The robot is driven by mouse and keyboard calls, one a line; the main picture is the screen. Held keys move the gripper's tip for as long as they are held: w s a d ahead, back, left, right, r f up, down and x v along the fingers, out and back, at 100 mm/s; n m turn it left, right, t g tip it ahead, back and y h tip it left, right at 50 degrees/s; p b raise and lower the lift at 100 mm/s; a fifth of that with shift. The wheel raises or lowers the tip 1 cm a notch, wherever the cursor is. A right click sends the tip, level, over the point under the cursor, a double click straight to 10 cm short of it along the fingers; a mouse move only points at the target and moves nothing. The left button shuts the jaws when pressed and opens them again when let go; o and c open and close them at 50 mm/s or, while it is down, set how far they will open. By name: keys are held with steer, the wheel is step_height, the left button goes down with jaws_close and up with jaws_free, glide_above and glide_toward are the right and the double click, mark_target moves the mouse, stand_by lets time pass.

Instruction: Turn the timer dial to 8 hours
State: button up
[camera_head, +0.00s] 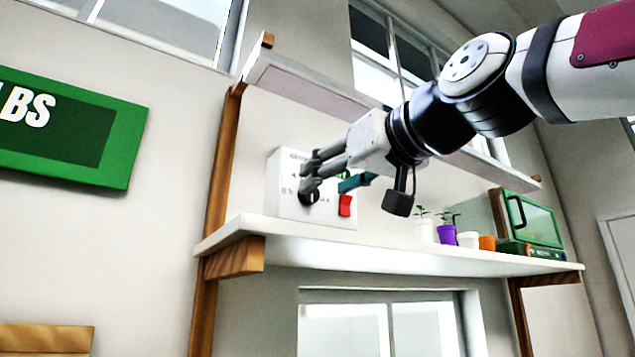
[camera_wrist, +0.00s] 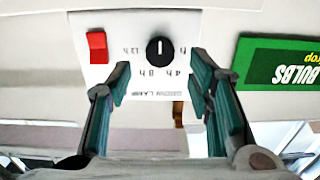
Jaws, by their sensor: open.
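The timer box (camera_head: 282,207) is a white panel standing on the shelf. In the wrist view the white panel (camera_wrist: 112,22) appears upside down, with a round black dial (camera_wrist: 159,50) bearing a short white pointer line. Hour marks, including 4 h, 8 h and 12 h, surround the dial. The pointer line looks upright in that view, but which mark it sets is unclear. My gripper (camera_head: 309,174) is in front of the panel near the dial. In the wrist view the open gripper (camera_wrist: 160,84) has its fingers apart, with the dial just beyond and between them, apparently untouched.
A red switch (camera_wrist: 97,47) is beside the dial. The white shelf (camera_head: 390,258) also holds small pots, including a purple pot (camera_head: 447,234) and an orange pot (camera_head: 487,243), and a green-framed case (camera_head: 535,222) at right. A green sign (camera_head: 120,150) hangs on the left wall.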

mark_target(309, 194)
steer(key=shift+x, duration=2)
steer(key=shift+c, duration=0.2)
jaws_close()
